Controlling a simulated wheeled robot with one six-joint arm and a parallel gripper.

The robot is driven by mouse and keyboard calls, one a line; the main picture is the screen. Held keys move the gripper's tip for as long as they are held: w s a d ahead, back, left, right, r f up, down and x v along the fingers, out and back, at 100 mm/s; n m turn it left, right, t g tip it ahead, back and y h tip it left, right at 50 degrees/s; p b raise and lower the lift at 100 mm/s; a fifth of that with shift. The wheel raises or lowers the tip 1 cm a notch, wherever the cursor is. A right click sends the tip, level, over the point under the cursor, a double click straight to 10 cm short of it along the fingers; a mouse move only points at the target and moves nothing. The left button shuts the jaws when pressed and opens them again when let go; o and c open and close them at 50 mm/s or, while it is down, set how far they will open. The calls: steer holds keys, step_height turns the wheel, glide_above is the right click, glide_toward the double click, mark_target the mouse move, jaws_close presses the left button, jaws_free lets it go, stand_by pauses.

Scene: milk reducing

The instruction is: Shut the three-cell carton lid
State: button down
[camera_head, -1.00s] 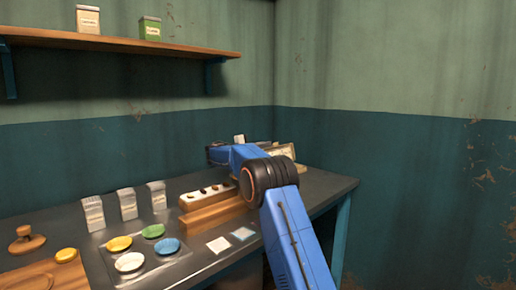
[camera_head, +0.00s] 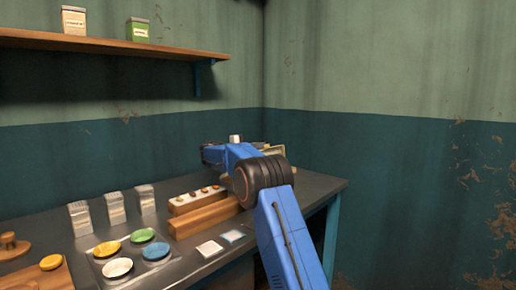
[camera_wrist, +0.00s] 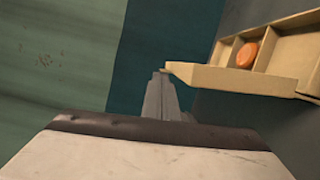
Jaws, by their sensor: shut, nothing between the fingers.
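The three-cell carton (camera_wrist: 262,58) is tan cardboard with upright dividers, at the upper right of the wrist view. A round orange piece (camera_wrist: 246,54) lies in one cell. A flat cardboard panel (camera_wrist: 235,79) runs along its near side; I cannot tell if this is the lid or a wall. My gripper (camera_wrist: 160,78) is shut and empty, its tips close to the panel's left end; touching or apart is unclear. In the head view my arm hides most of the carton and the gripper.
Walls close off the back and right.

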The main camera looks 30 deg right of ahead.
steer(key=s+d+f+m+t+y, duration=0.1)
steer(key=s+m, duration=0.3)
steer(key=m, duration=0.1)
steer(key=s+d+f+m+y, duration=0.1)
steer(key=s+d+f+m, duration=0.1)
steer(key=s+m, duration=0.2)
steer(key=s+d+f+m+t+y, duration=0.1)
steer(key=s+f+m, duration=0.1)
steer(key=s+m, duration=0.2)
steer(key=shift+s+d+f+m+t+y, duration=0.1)
steer(key=shift+s+d+m+t+y, duration=0.1)
steer(key=shift+m, duration=0.45)
steer(key=shift+s+d+f+m+t+y, duration=0.1)
steer(key=shift+s+m+y, duration=0.1)
steer(key=shift+m, duration=0.45)
steer(key=shift+s+d+f, duration=0.1)
steer(key=shift+s+f, duration=0.1)
steer(key=shift+f, duration=0.45)
steer(key=shift+s+d+f, duration=0.1)
steer(key=shift+s+f, duration=0.1)
steer(key=shift+f, duration=0.4)
steer(key=shift+f, duration=0.1)
steer(key=shift+a, duration=0.15)
